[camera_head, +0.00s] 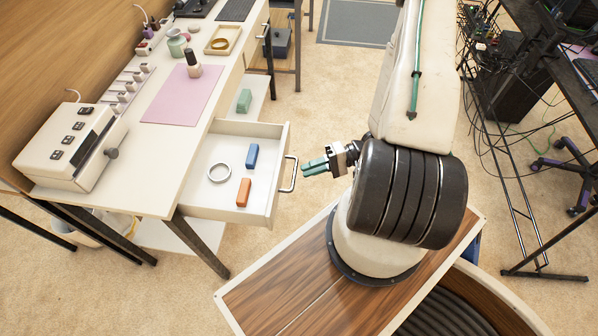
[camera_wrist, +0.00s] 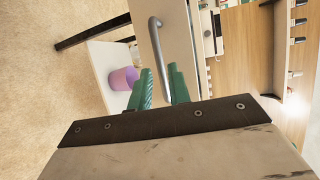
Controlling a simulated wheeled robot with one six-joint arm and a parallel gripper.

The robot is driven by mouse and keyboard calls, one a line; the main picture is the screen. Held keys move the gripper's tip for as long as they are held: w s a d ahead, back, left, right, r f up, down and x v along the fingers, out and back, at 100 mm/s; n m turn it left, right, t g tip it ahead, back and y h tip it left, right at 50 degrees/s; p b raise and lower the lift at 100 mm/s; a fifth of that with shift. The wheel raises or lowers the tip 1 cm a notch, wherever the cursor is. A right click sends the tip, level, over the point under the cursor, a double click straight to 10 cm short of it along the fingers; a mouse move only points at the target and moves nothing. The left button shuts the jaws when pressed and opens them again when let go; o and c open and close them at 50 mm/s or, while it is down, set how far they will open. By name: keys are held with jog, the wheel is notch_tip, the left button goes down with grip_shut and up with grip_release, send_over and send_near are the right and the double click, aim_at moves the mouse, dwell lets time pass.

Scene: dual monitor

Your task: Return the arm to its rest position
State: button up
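My gripper (camera_head: 312,167) has green fingers and sits just right of the open drawer's handle (camera_head: 289,174), apart from it in the head view. In the wrist view the two green fingertips of my gripper (camera_wrist: 160,72) have a gap between them with nothing held. The silver handle also shows in the wrist view (camera_wrist: 181,42), on the pale drawer front beyond the fingers. My arm (camera_head: 415,85) is folded above its base, with the wrist reaching left toward the drawer.
The pulled-out drawer (camera_head: 205,202) holds a silver ring (camera_head: 219,173), a blue block (camera_head: 252,156) and an orange block (camera_head: 243,192). A desk (camera_head: 165,155) stands left. A purple container (camera_wrist: 122,78) shows in the wrist view.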

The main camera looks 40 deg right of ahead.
jog(key=shift+v, duration=1.2)
jog(key=s+a+r+n+g+h, duration=0.1)
jog(key=a+r+h, duration=0.3)
jog(key=r, duration=1)
jog(key=s+a+r+n+g+h, duration=0.2)
jog(key=s+a+r+n+h, duration=0.1)
jog(key=r, duration=1.1)
jog(key=s+a+r+n+g+h, duration=0.1)
jog(key=s+a+r+h, duration=0.3)
jog(key=r, duration=1)
jog(key=a+g+h, duration=0.1)
jog(key=h, duration=0.2)
jog(key=shift+s+n, duration=0.15)
jog(key=shift+n, duration=0.25)
